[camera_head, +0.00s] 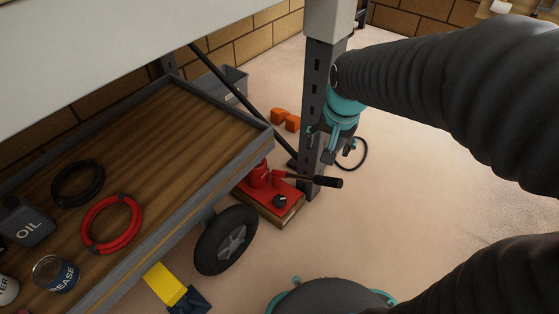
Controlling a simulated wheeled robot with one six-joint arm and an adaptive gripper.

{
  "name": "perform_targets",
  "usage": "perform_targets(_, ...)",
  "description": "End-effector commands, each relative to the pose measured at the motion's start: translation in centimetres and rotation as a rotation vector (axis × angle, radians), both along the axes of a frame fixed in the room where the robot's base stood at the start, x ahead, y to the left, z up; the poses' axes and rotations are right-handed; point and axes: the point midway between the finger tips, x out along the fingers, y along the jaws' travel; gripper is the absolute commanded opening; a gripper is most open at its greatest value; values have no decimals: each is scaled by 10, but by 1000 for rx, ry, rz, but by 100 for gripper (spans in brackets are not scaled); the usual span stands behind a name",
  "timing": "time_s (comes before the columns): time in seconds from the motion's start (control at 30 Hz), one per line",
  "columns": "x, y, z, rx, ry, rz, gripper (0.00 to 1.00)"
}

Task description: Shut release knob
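A red hydraulic unit (255,191) sits low on a wooden block (285,216) at the foot of a grey steel post. A small round black knob (280,201), which looks like the release knob, is on its near side. A lever with a black grip (328,182) points right from the unit. My gripper (329,155) hangs beside the post, above and to the right of the knob and apart from it. Its fingers are small, dark and partly lost against the post, so I cannot tell whether they are open or shut. The knob's exact setting cannot be read.
The grey post (322,75) rises close beside my gripper. A wood-topped shelf (165,140) holding hoses and cans overhangs the left. A black wheel (226,240) stands left of the block, with a yellow-blue chock (168,285) nearby. The floor to the right is clear.

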Motion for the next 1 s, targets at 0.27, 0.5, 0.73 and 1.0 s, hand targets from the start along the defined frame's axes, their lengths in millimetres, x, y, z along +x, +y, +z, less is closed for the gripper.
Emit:
perform_targets(0.27,63,39,-70,26,110,-118,74)
perform_targets(0.5,100,74,-148,31,194,-226,74)
perform_targets(0.73,115,100,-223,23,258,-319,74)
perform_targets(1.0,118,112,-264,17,285,-370,74)
